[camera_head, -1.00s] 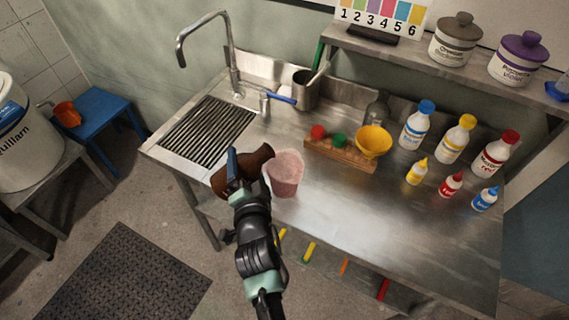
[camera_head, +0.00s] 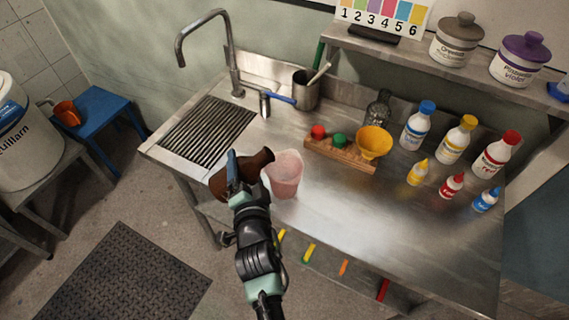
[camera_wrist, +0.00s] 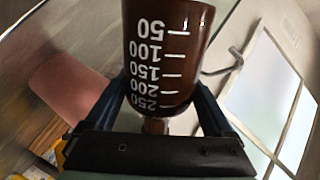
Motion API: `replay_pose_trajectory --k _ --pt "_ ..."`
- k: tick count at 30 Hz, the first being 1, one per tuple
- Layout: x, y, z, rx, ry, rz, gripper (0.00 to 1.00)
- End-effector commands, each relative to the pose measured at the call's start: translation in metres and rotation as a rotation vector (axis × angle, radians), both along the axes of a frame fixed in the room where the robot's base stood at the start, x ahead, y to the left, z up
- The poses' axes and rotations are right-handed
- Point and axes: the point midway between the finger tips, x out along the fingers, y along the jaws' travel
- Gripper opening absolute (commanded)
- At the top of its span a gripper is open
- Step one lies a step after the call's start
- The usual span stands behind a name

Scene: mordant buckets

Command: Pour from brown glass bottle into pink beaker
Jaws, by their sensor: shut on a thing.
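The brown glass bottle (camera_head: 258,161) is held in my gripper (camera_head: 233,170), tilted with its neck pointing right toward the pink beaker. In the wrist view the bottle (camera_wrist: 165,45) sits between my two blue fingers (camera_wrist: 160,100), and its white scale marks from 50 to 250 show. The pink beaker (camera_head: 286,174) stands upright on the steel bench, just right of the bottle's mouth. It also shows in the wrist view (camera_wrist: 72,88) at the left. I see no liquid stream, and I cannot tell what is inside the beaker.
A wooden rack (camera_head: 345,158) with red and green caps and a yellow funnel (camera_head: 374,143) stands right of the beaker. A steel cup (camera_head: 306,92) stands behind. Several dye bottles (camera_head: 417,126) stand at the right. The sink drainer (camera_head: 207,130) is at the left. The front bench is clear.

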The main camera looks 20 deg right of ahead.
Motion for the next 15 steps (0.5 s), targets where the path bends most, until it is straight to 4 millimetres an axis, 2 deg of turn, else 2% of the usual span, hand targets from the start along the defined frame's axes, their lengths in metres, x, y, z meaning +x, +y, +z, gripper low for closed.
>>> replay_pose_trajectory --k 15 --pt "-0.0016 0.0032 0.0017 0.031 -0.008 0.001 0.00"
